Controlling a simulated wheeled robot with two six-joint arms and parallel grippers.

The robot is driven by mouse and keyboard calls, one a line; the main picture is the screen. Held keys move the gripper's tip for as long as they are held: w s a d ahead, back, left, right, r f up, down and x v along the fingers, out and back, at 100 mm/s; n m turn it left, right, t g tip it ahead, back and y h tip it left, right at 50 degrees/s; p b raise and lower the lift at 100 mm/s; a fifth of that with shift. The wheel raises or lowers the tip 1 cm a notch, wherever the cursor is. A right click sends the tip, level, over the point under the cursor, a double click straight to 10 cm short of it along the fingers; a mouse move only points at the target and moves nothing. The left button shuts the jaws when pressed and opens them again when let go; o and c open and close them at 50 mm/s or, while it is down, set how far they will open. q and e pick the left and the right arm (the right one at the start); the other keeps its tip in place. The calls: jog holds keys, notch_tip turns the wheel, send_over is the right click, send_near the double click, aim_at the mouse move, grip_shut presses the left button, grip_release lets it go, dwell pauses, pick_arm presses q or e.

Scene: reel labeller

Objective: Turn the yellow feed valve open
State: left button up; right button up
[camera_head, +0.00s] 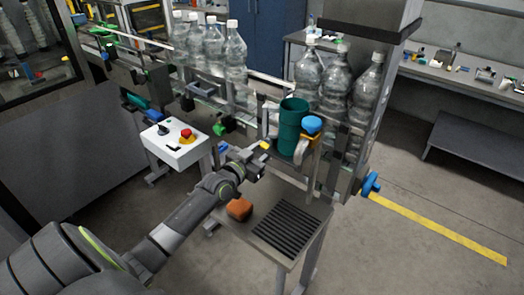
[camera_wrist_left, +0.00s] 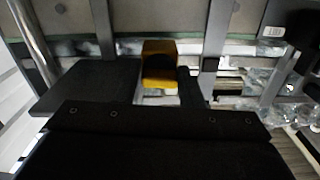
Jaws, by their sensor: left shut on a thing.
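The yellow feed valve (camera_head: 266,145) shows as a small yellow handle at the machine's front, just left of the green cylinder. In the left wrist view its yellow handle (camera_wrist_left: 159,50) sits between the dark fingers. My left gripper (camera_head: 259,153) reaches it from the front left and is shut on it. The gripper partly covers the valve, so its body and exact turn angle are hard to tell. My right gripper is not in view.
A green cylinder (camera_head: 292,127) and a blue-capped part (camera_head: 311,125) stand close right of the gripper. A control box (camera_head: 176,144) with a red button is to the left. An orange-brown block (camera_head: 239,209) lies on the low table (camera_head: 318,210) below. Clear bottles (camera_head: 236,55) line the conveyor behind.

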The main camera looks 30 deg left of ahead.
pick_arm(q)
jog(key=shift+n, duration=0.7)
jog(key=o, duration=1)
jog(key=s+a+p, duration=0.1)
jog(key=s+p, duration=0.3)
jog(key=s, duration=1.3)
jog(key=shift+s+a, duration=0.15)
jog(key=shift+s, duration=0.1)
